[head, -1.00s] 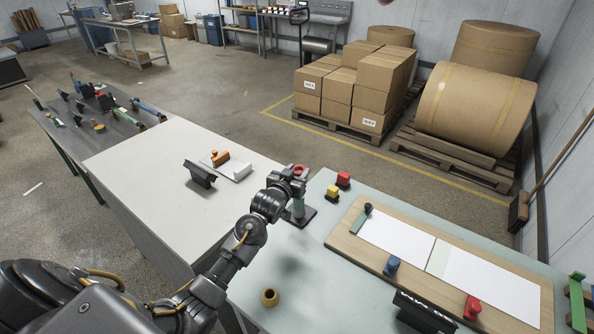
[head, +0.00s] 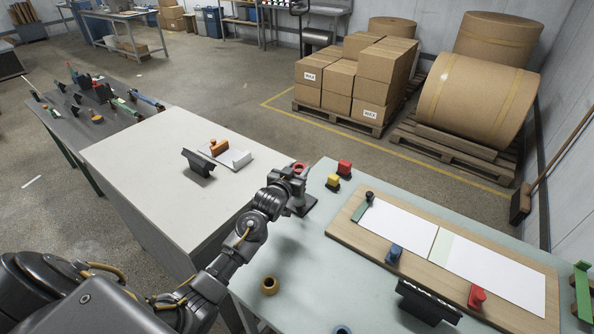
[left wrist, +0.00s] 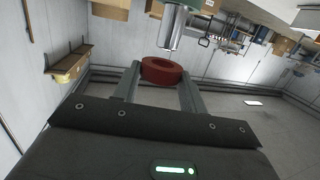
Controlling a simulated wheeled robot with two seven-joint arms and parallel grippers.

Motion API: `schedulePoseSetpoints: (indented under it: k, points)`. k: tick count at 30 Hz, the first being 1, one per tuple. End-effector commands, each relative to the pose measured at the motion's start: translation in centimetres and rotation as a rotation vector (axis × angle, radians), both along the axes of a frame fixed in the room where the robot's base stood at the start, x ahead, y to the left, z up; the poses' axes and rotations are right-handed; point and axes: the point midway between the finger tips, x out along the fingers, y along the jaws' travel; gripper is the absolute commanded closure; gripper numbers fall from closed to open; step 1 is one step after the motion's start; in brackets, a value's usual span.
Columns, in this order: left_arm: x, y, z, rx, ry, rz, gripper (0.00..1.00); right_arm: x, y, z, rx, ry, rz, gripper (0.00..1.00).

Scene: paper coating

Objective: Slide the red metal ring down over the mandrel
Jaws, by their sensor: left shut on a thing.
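In the left wrist view the ring (left wrist: 162,70) sits between the two shut fingers (left wrist: 160,78). The mandrel (left wrist: 174,28) shows there as a green body with a bare metal tip, its end close to the ring. Whether they touch I cannot tell. In the head view the gripper hides most of the mandrel; its dark base (head: 306,206) shows below. My right gripper is not in view.
Yellow (head: 333,182) and red (head: 344,168) pieces stand right of the mandrel. A wooden board (head: 350,238) with white sheets lies further right. A brass-coloured ring (head: 269,285) and a black rack (head: 428,300) are nearer. The table between them is mostly clear.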

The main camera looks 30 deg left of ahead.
Motion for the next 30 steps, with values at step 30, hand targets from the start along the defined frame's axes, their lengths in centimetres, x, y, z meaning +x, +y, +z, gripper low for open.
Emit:
schedulePoseSetpoints:
  k: [30]
  points:
    - [-0.02, 0.0, 0.09, 0.0, 0.001, 0.0, 0.81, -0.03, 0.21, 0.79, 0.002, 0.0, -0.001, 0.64]
